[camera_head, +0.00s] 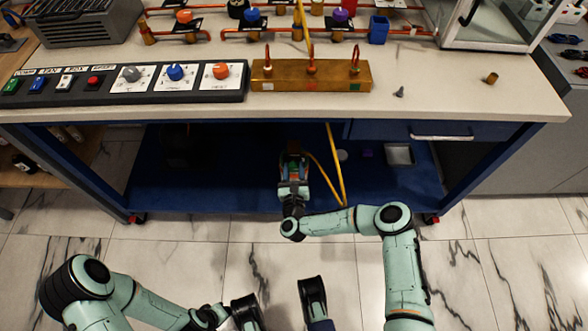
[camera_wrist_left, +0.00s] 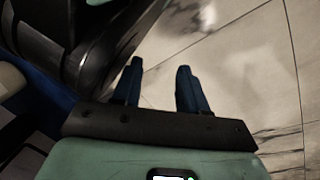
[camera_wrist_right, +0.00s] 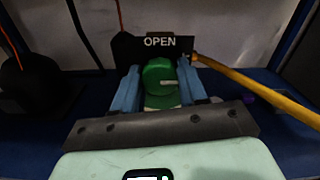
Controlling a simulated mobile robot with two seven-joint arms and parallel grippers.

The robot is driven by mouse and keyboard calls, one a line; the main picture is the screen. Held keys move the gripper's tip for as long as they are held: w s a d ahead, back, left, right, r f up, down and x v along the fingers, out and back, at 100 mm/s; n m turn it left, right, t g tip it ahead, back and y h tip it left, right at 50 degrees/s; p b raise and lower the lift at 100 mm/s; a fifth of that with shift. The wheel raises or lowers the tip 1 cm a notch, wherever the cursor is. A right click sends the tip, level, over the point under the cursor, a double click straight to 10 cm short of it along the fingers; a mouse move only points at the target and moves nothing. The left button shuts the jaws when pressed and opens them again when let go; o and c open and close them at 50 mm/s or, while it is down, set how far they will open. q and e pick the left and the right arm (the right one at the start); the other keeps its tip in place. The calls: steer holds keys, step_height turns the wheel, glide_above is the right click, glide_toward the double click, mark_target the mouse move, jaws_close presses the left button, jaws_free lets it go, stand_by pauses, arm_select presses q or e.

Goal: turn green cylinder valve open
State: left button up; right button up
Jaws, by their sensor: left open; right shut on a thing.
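The green cylinder valve (camera_wrist_right: 160,76) shows in the right wrist view as a round green knob with a pale mark on its face. A black plate reading OPEN (camera_wrist_right: 160,42) stands behind it. My right gripper (camera_wrist_right: 168,90) is shut on the valve, one blue finger on each side. In the head view my right gripper (camera_head: 293,170) reaches under the bench, and its wrist hides most of the valve. My left gripper (camera_wrist_left: 160,88) is open and empty over the marble floor, away from the valve.
A yellow hose (camera_head: 336,165) runs down beside the right gripper; it also shows in the right wrist view (camera_wrist_right: 260,92). The bench top (camera_head: 430,90) is above the right arm. A blue lower shelf (camera_head: 220,190) lies around the valve. A small grey tray (camera_head: 399,155) sits to the right.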

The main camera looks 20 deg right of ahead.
arm_select(q)
steer(key=shift+w, duration=0.1)
arm_select(e)
steer(key=n+p, duration=0.1)
steer(key=n, duration=0.3)
steer(key=shift+n, duration=0.3)
steer(key=n+p, duration=0.1)
steer(key=n, duration=0.4)
steer(key=shift+p, duration=0.35)
steer(key=shift+n, duration=0.6)
steer(key=n, duration=0.2)
steer(key=shift+f+n+p, duration=0.1)
steer(key=shift+n+p, duration=0.2)
steer(key=shift+n, duration=0.1)
arm_select(q)
steer(key=w+d+r+t, duration=0.1)
steer(key=w+r, duration=0.2)
steer(key=r, duration=0.3)
steer(key=shift+d, duration=0.4)
arm_select(e)
steer(key=shift+f+n, duration=0.1)
steer(key=shift+n, duration=1.9)
arm_select(q)
steer(key=shift+p, duration=0.3)
